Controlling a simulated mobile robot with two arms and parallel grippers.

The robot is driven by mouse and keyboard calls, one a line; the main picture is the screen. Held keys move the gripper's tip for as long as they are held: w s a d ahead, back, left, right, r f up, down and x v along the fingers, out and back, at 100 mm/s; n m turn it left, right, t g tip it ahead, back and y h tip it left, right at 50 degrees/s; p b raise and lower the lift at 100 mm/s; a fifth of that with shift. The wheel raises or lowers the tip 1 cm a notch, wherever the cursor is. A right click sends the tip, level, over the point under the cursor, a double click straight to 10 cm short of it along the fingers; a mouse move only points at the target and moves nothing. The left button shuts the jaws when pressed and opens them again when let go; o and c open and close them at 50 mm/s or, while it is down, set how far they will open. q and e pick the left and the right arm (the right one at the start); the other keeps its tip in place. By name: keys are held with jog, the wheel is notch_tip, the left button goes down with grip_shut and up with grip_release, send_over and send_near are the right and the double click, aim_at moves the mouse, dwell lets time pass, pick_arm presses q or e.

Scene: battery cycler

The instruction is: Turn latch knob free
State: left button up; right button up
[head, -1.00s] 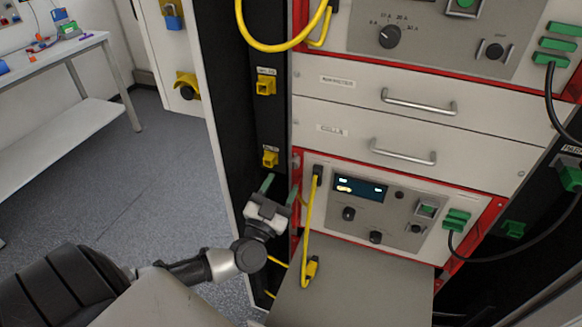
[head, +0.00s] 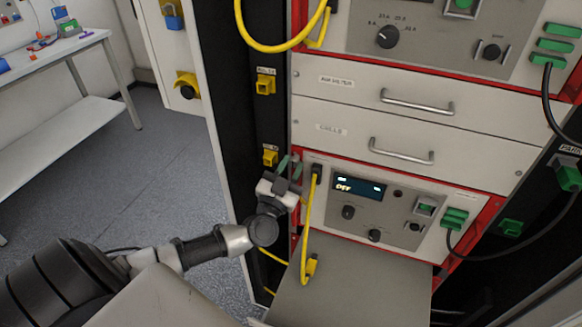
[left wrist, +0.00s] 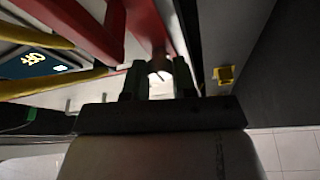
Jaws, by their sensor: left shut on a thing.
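My left gripper (head: 289,166) is at the upper left corner of the lower red-framed unit (head: 400,215), beside its yellow plug. Its green fingers are shut on the latch knob there, which they mostly hide in the head view. In the left wrist view a small knob (left wrist: 160,68) shows between the two dark fingers (left wrist: 157,82), close to the red frame. I cannot tell how far the knob is turned. My right gripper is not in view.
A yellow cable (head: 307,215) hangs from the unit just right of my gripper. A yellow socket (head: 270,157) sits on the black post to the left. A grey shelf (head: 350,285) juts out below. Drawers with handles (head: 402,150) are above. Open floor lies left.

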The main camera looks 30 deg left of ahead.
pick_arm(q)
jog(key=shift+c, duration=0.2)
jog(key=shift+n+y+p, duration=0.4)
jog(key=shift+n, duration=0.3)
jog(key=shift+d+n+y+p, duration=0.1)
jog(key=shift+n+y+p, duration=0.4)
jog(key=shift+n, duration=0.5)
jog(key=n+g+y+p, duration=0.1)
jog(key=n+y, duration=0.1)
jog(key=n, duration=0.2)
jog(key=n+g+y+p, duration=0.1)
jog(key=n+y+p, duration=0.1)
jog(key=n, duration=0.3)
jog(key=shift+d+r, duration=0.1)
jog(key=shift+d, duration=0.05)
jog(key=n+g+y+p, duration=0.1)
jog(key=n, duration=0.2)
jog(key=n+g+y+p, duration=0.1)
jog(key=n+p, duration=0.1)
jog(key=n, duration=0.2)
jog(key=shift+d+r+g, duration=0.1)
jog(key=shift+g, duration=0.3)
jog(key=shift+n+g+p, duration=0.8)
jog(key=shift+n+p, duration=0.45)
jog(key=shift+n, duration=0.95)
jog(key=o, duration=0.9)
